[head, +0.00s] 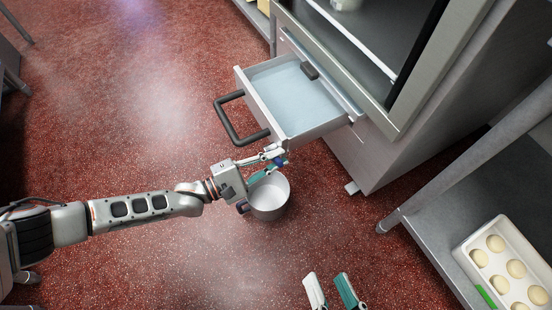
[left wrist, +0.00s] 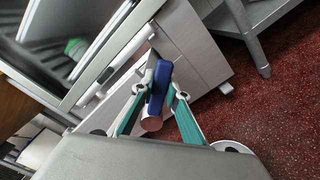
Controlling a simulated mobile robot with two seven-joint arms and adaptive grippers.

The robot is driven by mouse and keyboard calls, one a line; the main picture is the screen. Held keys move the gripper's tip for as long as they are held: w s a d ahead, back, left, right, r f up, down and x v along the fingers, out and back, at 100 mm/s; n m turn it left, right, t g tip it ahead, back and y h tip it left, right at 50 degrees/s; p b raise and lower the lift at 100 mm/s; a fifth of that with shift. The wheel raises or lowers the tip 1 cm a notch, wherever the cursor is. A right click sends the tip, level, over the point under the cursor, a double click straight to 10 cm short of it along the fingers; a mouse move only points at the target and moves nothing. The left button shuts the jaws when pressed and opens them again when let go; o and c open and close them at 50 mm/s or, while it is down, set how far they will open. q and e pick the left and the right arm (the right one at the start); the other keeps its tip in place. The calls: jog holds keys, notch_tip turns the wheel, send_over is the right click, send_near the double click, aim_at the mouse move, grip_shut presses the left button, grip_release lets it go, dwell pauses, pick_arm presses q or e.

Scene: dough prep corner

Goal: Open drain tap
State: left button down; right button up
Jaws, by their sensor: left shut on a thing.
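My left gripper (head: 274,160) is at the front right corner of a pulled-out drawer (head: 336,123). In the left wrist view its teal fingers close on the blue tap lever (left wrist: 160,85) from both sides. A copper-coloured round end (left wrist: 151,123), seemingly the tap's spout, shows just below the lever. In the head view the gripper hides most of the tap. A white pot (head: 269,203) stands on the floor below the gripper; its rim also shows in the left wrist view (left wrist: 232,146). My right gripper (head: 326,276) is at the bottom edge, fingers apart and empty.
The drawer holds pale blue water (head: 295,98) and has a dark handle (head: 223,118) sticking out. A steel cabinet (head: 375,150) stands behind it. A shelf at the right carries a white tray (head: 468,262) of dough balls. The red floor at left is clear.

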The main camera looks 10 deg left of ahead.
pick_arm(q)
jog(key=c, duration=2)
grip_release()
jog(key=shift+o, duration=0.2)
jog(key=v, duration=1.2)
